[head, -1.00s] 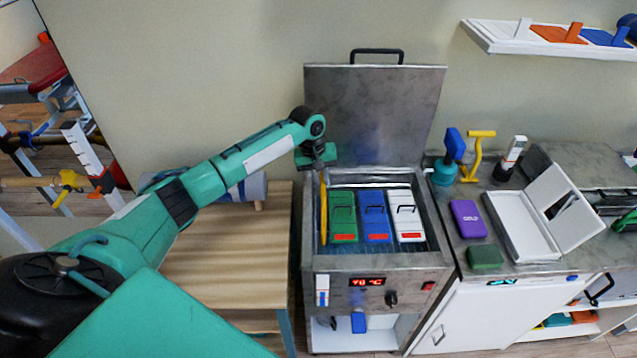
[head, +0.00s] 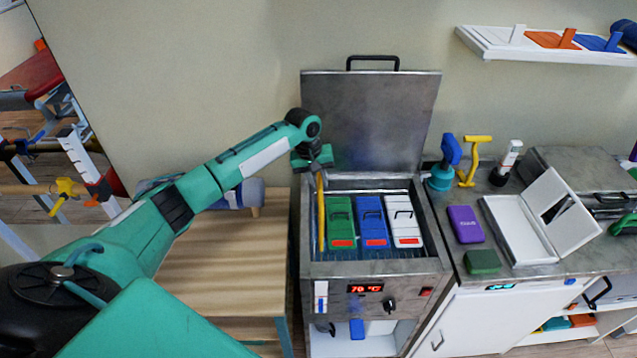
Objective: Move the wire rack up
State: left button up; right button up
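The wire rack (head: 384,252) shows as thin dark bars low inside the open steel tank (head: 432,262), around and under a green pack (head: 341,217), a blue pack (head: 373,220) and a white pack (head: 403,222). Most of it is hidden by the packs and walls. A yellow upright bar (head: 321,215) stands at the tank's left inner side. My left gripper (head: 316,166) points down at the top of this bar, at the tank's back left corner. Its fingertips are too small and covered to tell whether they grip the bar. My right gripper is not seen.
The tank's raised lid (head: 370,120) stands behind the packs, close to my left gripper. A wooden table (head: 220,265) is at left. On the right counter are a purple pack (head: 466,224), a dark green block (head: 483,262) and a white open case (head: 518,230). A shelf (head: 490,45) hangs above.

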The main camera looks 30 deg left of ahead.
pick_arm(q)
notch_tip(320, 180, up, 13)
jog(key=s+a+b, duration=0.1)
jog(key=a+b, duration=0.1)
jog(key=b, duration=0.1)
jog(key=shift+s+b, duration=0.2)
jog(key=shift+b, duration=0.15)
jog(key=shift+f, duration=0.15)
